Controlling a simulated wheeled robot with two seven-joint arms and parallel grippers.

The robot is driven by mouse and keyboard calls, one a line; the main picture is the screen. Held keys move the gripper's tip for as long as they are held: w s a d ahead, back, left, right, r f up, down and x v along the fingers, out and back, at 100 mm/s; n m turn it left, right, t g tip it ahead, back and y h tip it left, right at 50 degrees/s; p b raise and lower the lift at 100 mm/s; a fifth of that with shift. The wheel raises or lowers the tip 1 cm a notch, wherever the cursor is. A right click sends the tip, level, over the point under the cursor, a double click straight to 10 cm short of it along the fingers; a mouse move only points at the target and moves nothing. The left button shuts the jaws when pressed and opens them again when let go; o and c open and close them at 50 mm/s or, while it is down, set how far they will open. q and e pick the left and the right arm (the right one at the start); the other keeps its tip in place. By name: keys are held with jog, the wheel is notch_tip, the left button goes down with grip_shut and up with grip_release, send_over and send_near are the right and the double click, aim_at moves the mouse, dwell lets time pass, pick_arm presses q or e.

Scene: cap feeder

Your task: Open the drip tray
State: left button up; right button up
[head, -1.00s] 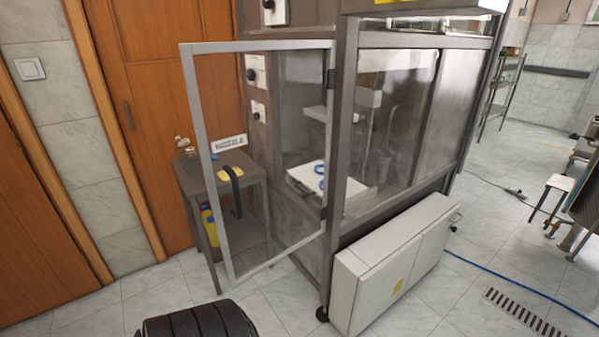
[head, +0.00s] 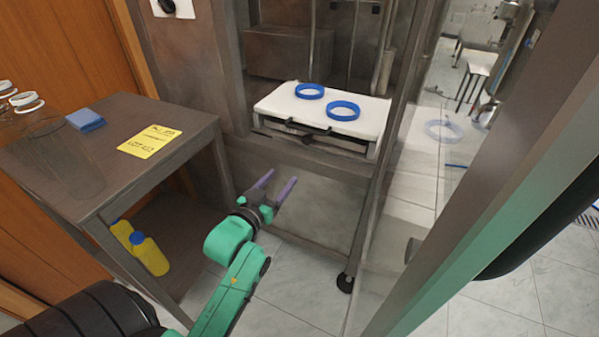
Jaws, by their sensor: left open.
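The drip tray shows as a shallow drawer front with a dark handle (head: 306,137), just under a white top plate (head: 275,103) inside the machine. It looks pushed in. Two blue rings (head: 343,111) lie on the white plate. My left gripper (head: 281,180) comes in from below. Its two purple-grey fingers are apart and empty, pointing up toward the tray front, below and left of the handle and not touching it. My right gripper is not in view.
A dark side table (head: 150,165) stands left, with a yellow label (head: 149,141), a blue block (head: 86,119) and yellow bottles (head: 149,254) below. A grey door frame (head: 500,200) crosses the right side. The machine's caster (head: 345,283) stands near the middle floor.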

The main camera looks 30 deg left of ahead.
aim_at(306, 141)
pick_arm(q)
jog(key=shift+t, duration=0.4)
jog(key=w+r, duration=0.1)
jog(key=w, duration=0.3)
jog(key=w+b, duration=0.1)
jog(key=w, duration=0.4)
jog(key=w+r, duration=0.1)
jog(key=w, duration=0.3)
jog(key=shift+w+a+r+b, duration=0.25)
jog(key=shift+w+r+b, duration=0.05)
jog(key=shift+b, duration=0.05)
jog(key=shift+w, duration=0.3)
grip_shut()
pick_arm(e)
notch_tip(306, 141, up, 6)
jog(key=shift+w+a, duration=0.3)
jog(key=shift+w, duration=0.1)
